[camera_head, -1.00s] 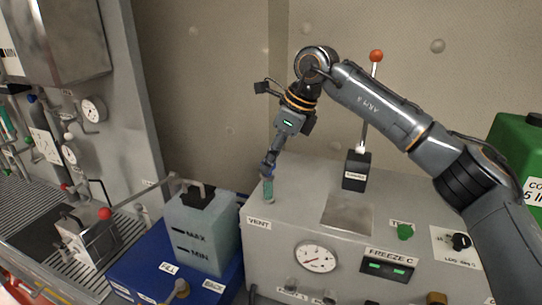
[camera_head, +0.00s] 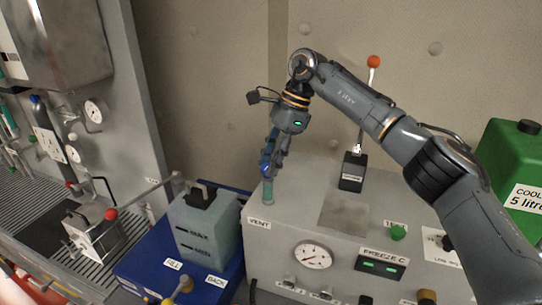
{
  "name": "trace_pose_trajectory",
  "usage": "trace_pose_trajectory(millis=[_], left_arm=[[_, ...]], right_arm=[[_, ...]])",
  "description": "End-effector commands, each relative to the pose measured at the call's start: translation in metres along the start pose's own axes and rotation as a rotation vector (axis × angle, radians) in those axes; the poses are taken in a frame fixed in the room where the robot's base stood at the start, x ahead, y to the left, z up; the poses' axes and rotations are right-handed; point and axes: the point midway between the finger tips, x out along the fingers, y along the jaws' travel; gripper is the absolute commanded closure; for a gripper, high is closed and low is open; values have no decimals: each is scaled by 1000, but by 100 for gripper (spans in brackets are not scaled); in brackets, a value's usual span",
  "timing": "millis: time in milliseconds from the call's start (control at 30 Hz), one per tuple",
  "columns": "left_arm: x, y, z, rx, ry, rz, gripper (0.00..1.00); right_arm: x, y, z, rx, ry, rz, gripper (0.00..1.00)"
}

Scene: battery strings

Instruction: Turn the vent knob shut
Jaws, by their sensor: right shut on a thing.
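The vent fitting (camera_head: 268,191) is a short greenish upright post on the left part of the grey machine's top, above the VENT label (camera_head: 260,223). A blue knob (camera_head: 266,162) shows at its upper end. My right gripper (camera_head: 269,163) comes down from above and is shut on the blue knob. The fingers partly cover the knob, so its exact turn position cannot be told. My left gripper is not in view.
A lever with an orange ball (camera_head: 373,62) stands right of the gripper on the machine top (camera_head: 305,190). A translucent tank (camera_head: 205,230) stands on a blue box at the left. A green coolant can (camera_head: 514,160) is at the far right.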

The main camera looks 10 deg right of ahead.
Motion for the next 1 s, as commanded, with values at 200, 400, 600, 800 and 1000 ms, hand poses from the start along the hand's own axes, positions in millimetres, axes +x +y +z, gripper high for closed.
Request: trace_pose_trajectory(millis=[200, 400, 600, 800, 1000], left_arm=[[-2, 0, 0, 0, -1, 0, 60], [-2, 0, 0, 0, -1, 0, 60], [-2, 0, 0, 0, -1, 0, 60], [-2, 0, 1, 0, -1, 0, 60], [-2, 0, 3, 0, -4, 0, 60]], right_arm=[[-1, -1, 0, -21, 0, 5, 98], [-1, -1, 0, -22, 0, 6, 98], [-1, 0, 0, -22, 0, 6, 53], [0, 0, 0, -21, 0, 7, 44], [-3, -1, 0, -20, 0, 6, 44]])
